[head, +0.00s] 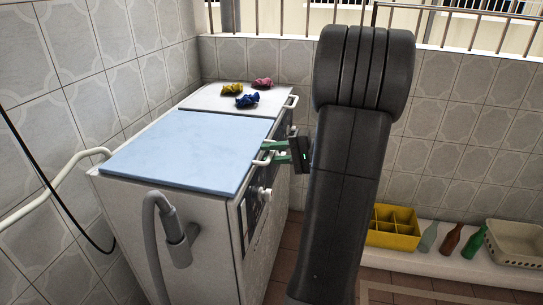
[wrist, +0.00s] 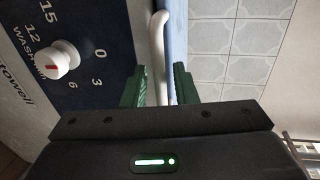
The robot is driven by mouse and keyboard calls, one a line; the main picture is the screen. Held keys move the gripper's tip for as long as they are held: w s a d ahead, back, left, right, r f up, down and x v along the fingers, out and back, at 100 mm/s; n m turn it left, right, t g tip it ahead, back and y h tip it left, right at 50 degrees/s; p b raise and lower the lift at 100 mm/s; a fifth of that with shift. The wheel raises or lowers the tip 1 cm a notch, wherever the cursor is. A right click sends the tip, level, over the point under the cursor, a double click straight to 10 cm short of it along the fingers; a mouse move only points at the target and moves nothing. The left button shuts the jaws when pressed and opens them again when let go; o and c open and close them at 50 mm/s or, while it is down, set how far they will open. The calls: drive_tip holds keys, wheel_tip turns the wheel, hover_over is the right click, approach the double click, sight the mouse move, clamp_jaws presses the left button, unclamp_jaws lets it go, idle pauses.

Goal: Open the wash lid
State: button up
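The wash lid appears to be the pale blue lid (head: 185,150), lying flat and shut on the nearer part of the white washing machine (head: 150,215). Its white handle (head: 261,162) sticks out from its right edge. My gripper (head: 268,152) is at this handle, with green fingers pointing left towards the machine. In the wrist view the fingers are apart, one on each side of the white handle (wrist: 158,45) and the blue lid edge (wrist: 178,45). I see no clear contact. My arm hides part of the machine's right side.
A white lid (head: 205,100) behind the blue one bears yellow, blue and pink scrunchies. A white dial (wrist: 62,58) marked WASH is on the front panel. A grey hose (head: 165,225) hangs at the near side. A yellow crate (head: 393,228) and bottles stand on a ledge at right.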

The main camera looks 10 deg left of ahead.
drive_tip(key=shift+a, duration=0.2)
clamp_jaws()
